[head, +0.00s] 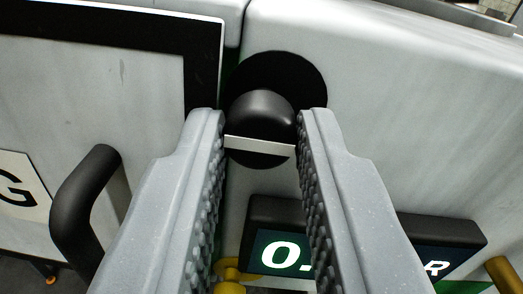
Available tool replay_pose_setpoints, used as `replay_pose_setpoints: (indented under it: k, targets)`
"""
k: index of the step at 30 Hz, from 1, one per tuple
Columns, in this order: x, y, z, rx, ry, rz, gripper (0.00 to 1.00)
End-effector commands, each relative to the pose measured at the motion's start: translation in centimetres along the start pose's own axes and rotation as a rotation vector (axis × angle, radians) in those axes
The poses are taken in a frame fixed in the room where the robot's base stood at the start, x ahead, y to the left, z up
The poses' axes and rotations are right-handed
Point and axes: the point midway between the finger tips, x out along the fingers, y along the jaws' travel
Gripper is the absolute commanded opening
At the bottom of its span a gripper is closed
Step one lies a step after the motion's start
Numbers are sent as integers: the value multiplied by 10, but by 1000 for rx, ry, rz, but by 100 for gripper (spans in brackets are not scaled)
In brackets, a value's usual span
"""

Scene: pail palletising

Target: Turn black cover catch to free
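The black cover catch (262,112) sits on a round black plate on the pale grey machine panel, at upper middle in the head view. It has a rounded black knob with a light metal strip across its lower part. My gripper (261,122) reaches up to it from below, with one ridged grey finger on each side of the knob. The fingers are parted. The right fingertip looks very close to the knob, and a small gap shows at the left. I cannot tell whether either finger touches it.
A dark display box (440,240) with white characters lies below the catch, partly behind my fingers. A yellow part (232,272) shows at bottom middle, and a brass-coloured rod (503,272) at lower right.

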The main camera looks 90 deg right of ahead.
Motion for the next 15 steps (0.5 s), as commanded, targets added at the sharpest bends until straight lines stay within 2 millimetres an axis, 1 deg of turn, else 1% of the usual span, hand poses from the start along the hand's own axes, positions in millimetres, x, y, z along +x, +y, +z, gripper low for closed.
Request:
replay_pose_setpoints:
  k: [1,2,3,6,15]
  targets:
    - [0,0,0,0,1,-1,0]
    - [-9,-4,1,3,2,-3,0]
    - [-5,-2,0,1,2,-2,0]
    - [-2,-1,0,-3,1,-1,0]
    - [0,0,-2,-46,2,-2,0]
